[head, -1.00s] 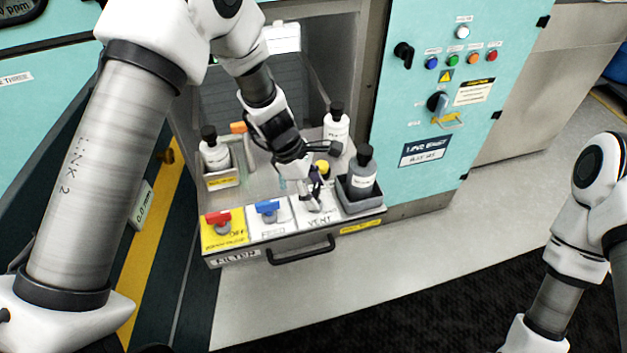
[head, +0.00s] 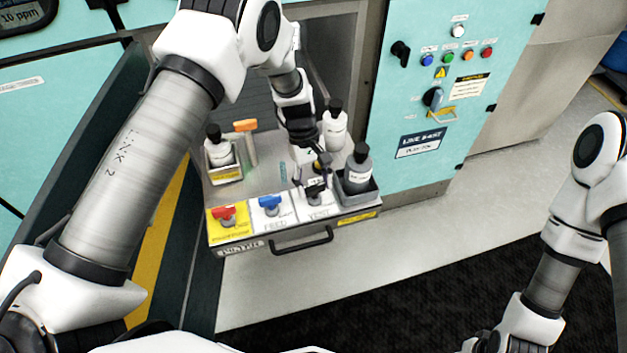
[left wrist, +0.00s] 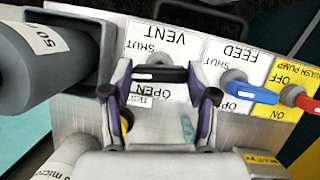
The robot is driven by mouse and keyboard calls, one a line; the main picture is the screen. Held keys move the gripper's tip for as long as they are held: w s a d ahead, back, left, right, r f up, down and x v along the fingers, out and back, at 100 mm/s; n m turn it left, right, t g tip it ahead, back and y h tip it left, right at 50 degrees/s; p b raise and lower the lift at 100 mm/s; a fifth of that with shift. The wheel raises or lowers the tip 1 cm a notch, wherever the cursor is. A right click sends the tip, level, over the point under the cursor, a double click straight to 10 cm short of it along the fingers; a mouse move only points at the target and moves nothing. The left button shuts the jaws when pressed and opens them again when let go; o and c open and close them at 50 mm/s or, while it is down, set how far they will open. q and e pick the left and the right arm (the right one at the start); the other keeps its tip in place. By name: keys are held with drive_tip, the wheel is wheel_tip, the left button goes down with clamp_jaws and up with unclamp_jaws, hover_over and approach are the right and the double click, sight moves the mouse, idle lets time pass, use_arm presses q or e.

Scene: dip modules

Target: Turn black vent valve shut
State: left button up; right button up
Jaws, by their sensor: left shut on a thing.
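The black vent valve (left wrist: 160,73) shows in the left wrist view as a short black handle lying across the white VENT plate (left wrist: 162,45), between its SHUT and OPEN words. My left gripper (left wrist: 160,92) is shut on this handle, one finger at each end. In the head view my left gripper (head: 315,187) is low over the right-hand plate at the tray's front, and it hides most of the handle. My right arm is at the right edge of the head view; its fingertips do not show.
The blue feed valve (head: 269,203) and red wash pump valve (head: 224,212) sit left of the vent plate. A grey bottle (head: 356,170) in a dark holder stands close on the right. White bottles (head: 335,130) stand behind. A drawer handle (head: 302,241) is in front.

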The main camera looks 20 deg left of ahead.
use_arm(q)
drive_tip(key=shift+m+g, duration=0.3)
drive_tip(key=shift+m, duration=0.6)
drive_tip(key=shift+y, duration=0.3)
drive_tip(key=o, duration=1.2)
drive_tip(key=shift+c, duration=0.2)
drive_tip(key=v, duration=1.2)
drive_tip(key=shift+f, duration=0.1)
